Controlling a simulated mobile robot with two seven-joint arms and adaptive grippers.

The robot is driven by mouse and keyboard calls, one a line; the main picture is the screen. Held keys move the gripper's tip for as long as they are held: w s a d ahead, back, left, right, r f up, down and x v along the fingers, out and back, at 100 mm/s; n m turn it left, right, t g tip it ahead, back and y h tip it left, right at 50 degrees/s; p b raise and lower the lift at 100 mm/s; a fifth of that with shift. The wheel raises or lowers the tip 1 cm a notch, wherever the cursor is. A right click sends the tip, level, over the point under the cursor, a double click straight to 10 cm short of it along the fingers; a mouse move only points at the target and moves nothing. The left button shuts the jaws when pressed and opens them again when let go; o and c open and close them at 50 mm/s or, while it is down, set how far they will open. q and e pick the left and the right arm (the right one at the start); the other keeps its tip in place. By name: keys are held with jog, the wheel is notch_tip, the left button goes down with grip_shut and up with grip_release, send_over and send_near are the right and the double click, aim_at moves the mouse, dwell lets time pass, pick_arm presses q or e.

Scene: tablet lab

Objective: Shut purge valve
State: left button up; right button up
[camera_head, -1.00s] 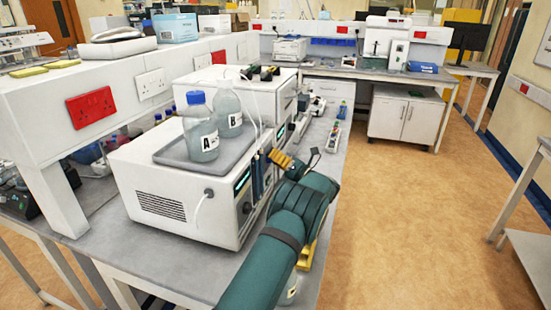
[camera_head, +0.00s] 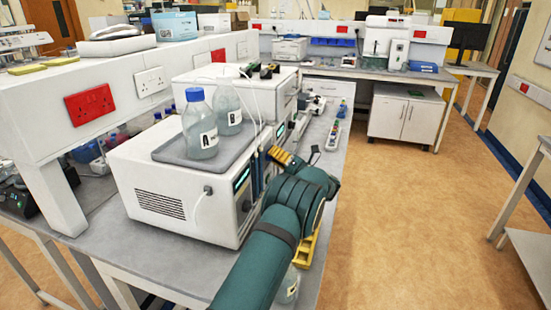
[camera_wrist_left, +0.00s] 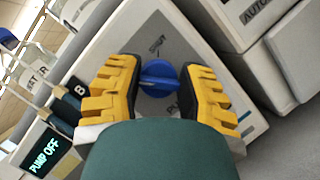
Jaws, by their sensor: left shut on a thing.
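The purge valve is a blue round knob (camera_wrist_left: 158,80) with a raised grip bar, on a light grey instrument panel (camera_wrist_left: 190,52) in the left wrist view. The bar lies roughly across that picture. My left gripper (camera_wrist_left: 157,88) has its yellow, dark-padded fingers on either side of the knob and is shut on it. In the head view my left gripper (camera_head: 281,157) is at the front of the white instrument stack (camera_head: 160,190), and the knob is hidden there. A small display (camera_wrist_left: 40,151) reads PUMP OFF. My right gripper is not in view.
Bottles A (camera_head: 199,135) and B (camera_head: 227,105) stand in a grey tray (camera_head: 170,152) on top of the stack, with thin tubing beside them. A yellow rack (camera_head: 308,247) and a bottle (camera_head: 288,287) are beside my arm. The floor to the right is clear.

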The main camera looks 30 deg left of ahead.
pick_arm(q)
jog(key=shift+a+m+t+h+b, duration=0.1)
jog(key=shift+m+t+h+b, duration=0.25)
jog(key=shift+m, duration=0.55)
jog(key=shift+m+h, duration=0.35)
jog(key=shift+m, duration=0.65)
jog(key=shift+m+t+h+p, duration=0.25)
jog(key=shift+m+h+p, duration=0.05)
jog(key=shift+m, duration=0.7)
jog(key=shift+r+m+h+p, duration=0.1)
jog(key=shift+m+h+p, duration=0.35)
jog(key=shift+m, duration=0.35)
jog(key=shift+m+h+p, duration=0.25)
jog(key=shift+m+p, duration=0.55)
jog(key=m+g+h+p, duration=0.1)
jog(key=m+p, duration=0.2)
jog(key=p, duration=0.1)
jog(key=shift+m, duration=0.3)
jog(key=shift+f+m+g+h+p, duration=0.25)
jog(key=shift+m+g+h+p, duration=0.4)
jog(key=shift+m+p, duration=0.7)
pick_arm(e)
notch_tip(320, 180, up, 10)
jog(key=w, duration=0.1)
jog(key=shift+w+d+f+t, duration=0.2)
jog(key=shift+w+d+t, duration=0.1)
